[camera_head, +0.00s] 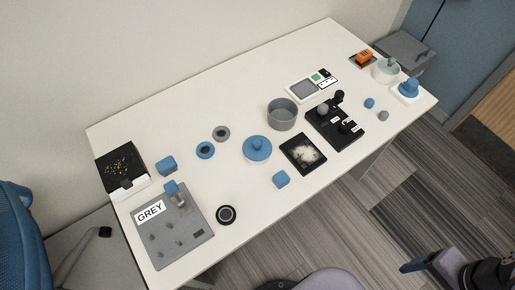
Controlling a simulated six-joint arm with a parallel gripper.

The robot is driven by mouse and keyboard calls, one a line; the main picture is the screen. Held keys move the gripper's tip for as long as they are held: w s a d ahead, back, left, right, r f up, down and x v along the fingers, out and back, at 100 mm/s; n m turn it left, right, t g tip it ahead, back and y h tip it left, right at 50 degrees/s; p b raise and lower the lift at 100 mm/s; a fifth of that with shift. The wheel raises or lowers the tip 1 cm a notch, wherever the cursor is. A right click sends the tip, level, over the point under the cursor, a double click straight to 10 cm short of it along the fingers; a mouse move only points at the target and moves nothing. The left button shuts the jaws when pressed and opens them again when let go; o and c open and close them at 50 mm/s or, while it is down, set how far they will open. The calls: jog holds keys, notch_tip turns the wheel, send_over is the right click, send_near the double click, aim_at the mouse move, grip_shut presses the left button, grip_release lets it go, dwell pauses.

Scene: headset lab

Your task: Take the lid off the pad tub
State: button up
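A round grey tub (281,114), which looks like the pad tub, stands open on the white table right of centre. Its top is uncovered and I see its inner wall; I cannot make out any contents. A round blue lid (257,148) with a knob sits on the table, left of the tub and nearer the front edge, apart from it. Part of my arm shows at the bottom right, off the table. A dark part at its end, probably my gripper (489,272), is far from tub and lid and cut by the picture edge; its fingers are unclear.
A black tray (303,154) with pale material lies right of the lid. A black fixture (335,124) with knobs is right of the tub, a white device (305,89) behind. Blue and grey rings (205,151) lie left. A grey board (168,232) marked GREY is front left.

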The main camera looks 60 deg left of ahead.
jog(key=shift+o, duration=1.2)
jog(key=w+a+r+n+p, duration=0.1)
jog(key=w+a+n, duration=0.35)
jog(key=a, duration=0.75)
jog(key=w+a+r+n, duration=0.1)
jog(key=w+a, duration=0.6)
jog(key=a, duration=0.6)
jog(key=n+y+p, duration=0.1)
jog(key=n+p, duration=0.1)
jog(key=n, duration=0.4)
send_over(258, 142)
jog(key=f, duration=0.3)
jog(key=shift+s+d+f+t, duration=0.1)
jog(key=shift+s+d+t, duration=0.1)
jog(key=shift+t, duration=0.2)
jog(key=shift+w+a+f+p, duration=0.15)
jog(key=shift+f+p, duration=0.75)
jog(key=shift+f, duration=0.95)
jog(key=shift+w+a+f+p, duration=0.15)
jog(key=shift+f+p, duration=0.75)
jog(key=shift+f, duration=0.9)
jog(key=shift+s, duration=0.1)
jog(key=c, duration=1.1)
